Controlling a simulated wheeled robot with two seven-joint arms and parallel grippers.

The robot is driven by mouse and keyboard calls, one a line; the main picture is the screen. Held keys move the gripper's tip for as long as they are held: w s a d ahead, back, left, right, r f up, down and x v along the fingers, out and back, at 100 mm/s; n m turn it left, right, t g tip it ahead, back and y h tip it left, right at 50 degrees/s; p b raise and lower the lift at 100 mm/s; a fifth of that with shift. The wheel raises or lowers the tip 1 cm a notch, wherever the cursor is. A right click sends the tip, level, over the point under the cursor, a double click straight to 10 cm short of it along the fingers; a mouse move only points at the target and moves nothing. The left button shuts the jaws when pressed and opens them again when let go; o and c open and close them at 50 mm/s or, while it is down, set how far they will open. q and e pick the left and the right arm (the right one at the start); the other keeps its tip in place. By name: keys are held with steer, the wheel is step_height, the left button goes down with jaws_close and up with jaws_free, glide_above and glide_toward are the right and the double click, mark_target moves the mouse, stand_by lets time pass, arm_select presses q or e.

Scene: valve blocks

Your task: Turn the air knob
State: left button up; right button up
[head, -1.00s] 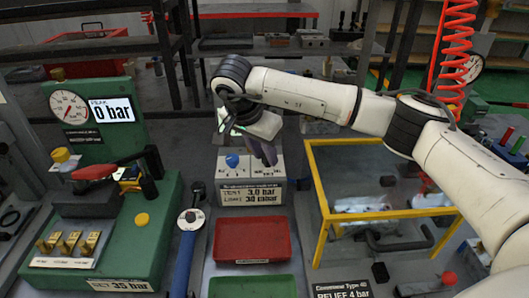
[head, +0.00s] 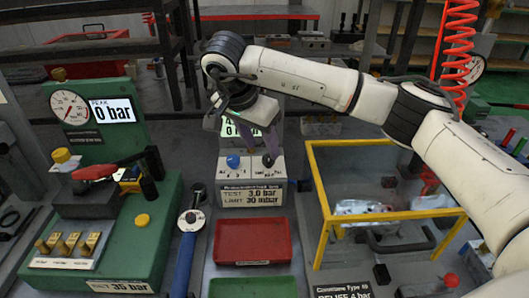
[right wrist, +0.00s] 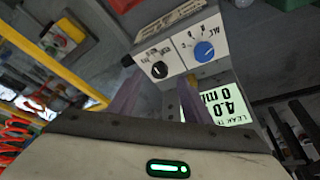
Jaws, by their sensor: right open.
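The leak-test box has a pale front panel with two knobs. The blue knob (head: 233,161) is on the left in the head view and also shows in the right wrist view (right wrist: 204,50). The black knob (head: 267,161) is on the right, and in the right wrist view (right wrist: 160,70) it sits between and beyond my fingertips. The knob labels are too small to read surely, so I cannot tell which is the air knob. My right gripper (head: 262,146) is open, its purple fingers above the black knob, apparently apart from it. My left gripper is out of view.
A lit display (right wrist: 222,105) stands on the box. The red tray (head: 250,242) lies in front. The yellow frame (head: 318,190) is to the right, the green gauge stand (head: 145,255) to the left.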

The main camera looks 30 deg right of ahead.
steer(key=v, duration=0.6)
stand_by(0.4)
